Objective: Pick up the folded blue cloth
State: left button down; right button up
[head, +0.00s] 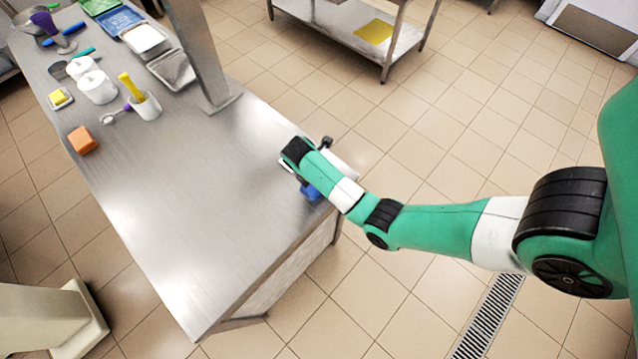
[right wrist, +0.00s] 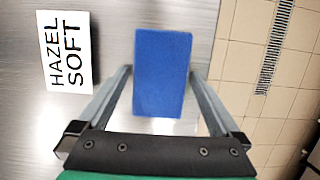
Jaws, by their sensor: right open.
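The folded blue cloth (right wrist: 162,72) lies flat on the steel table as a neat rectangle in the right wrist view. In the head view only part of the blue cloth (head: 310,192) shows near the table's right edge, mostly hidden under my right arm. My right gripper (right wrist: 160,78) is open, with one finger on each side of the cloth in the picture. No contact with the cloth can be made out. My left gripper is not in view.
A white card reading HAZEL SOFT (right wrist: 67,52) lies left of the cloth. The table edge and tiled floor with a drain grate (right wrist: 275,45) are to the right. An orange block (head: 82,140), white tubs (head: 98,87) and trays stand farther back. The steel table's middle (head: 190,190) is clear.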

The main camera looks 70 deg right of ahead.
jog(key=shift+c, duration=0.3)
jog(key=c, duration=1.1)
jog(key=shift+r, duration=0.5)
notch_tip(320, 180, up, 3)
jog(key=shift+f+p, duration=0.2)
jog(key=shift+p, duration=0.5)
jog(key=shift+s+a+r+p, duration=0.35)
jog(key=shift+s+r+p, duration=1.35)
jog(key=shift+s, duration=0.6)
jog(key=shift+s+a+r+p, duration=0.35)
jog(key=shift+s+r+p, duration=1.1)
jog(key=shift+s+p, duration=0.7)
jog(key=shift+s+a+r+p, duration=0.35)
jog(key=shift+s+r+p, duration=1.25)
jog(key=shift+s, duration=0.9)
